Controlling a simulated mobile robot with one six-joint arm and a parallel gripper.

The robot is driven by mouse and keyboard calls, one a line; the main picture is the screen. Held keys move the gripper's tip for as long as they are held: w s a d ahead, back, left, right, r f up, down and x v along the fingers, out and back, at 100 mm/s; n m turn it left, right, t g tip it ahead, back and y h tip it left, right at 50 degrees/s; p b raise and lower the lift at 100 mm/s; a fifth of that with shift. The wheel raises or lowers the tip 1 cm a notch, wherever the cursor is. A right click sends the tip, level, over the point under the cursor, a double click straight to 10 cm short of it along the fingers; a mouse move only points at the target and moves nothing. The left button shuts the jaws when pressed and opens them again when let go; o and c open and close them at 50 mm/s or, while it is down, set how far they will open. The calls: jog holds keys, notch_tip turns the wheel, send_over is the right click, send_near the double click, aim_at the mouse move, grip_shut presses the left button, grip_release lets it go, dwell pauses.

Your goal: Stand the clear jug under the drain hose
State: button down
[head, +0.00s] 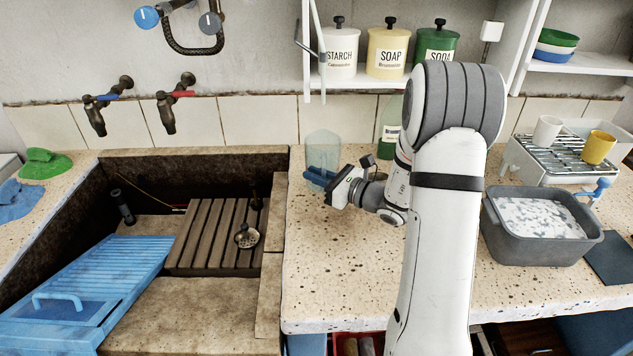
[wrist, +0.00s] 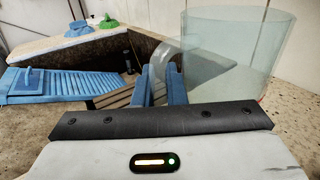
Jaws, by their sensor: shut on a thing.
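The clear jug (head: 323,148) is upright near the left end of the stone counter, beside the trough; it also shows large in the wrist view (wrist: 228,60). My gripper (head: 319,178) has its blue fingers around the jug's handle (wrist: 170,62) and is shut on it. I cannot tell whether the jug's base touches the counter. A pale, thin hose (head: 319,60), which looks like the drain hose, hangs in front of the shelf's left end. Its lower end appears above the jug in the head view; their depth is unclear.
The trough holds a blue washboard (head: 95,280) and a wooden slatted rack (head: 213,235). A green container (head: 390,125) stands behind my arm. A grey basin (head: 540,250) and a rack with cups (head: 565,155) stand at right. The front counter is clear.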

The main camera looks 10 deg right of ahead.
jog(key=shift+f+b, duration=0.3)
jog(key=shift+f, duration=0.85)
jog(key=c, duration=1.5)
grip_release()
jog(key=shift+r, duration=0.1)
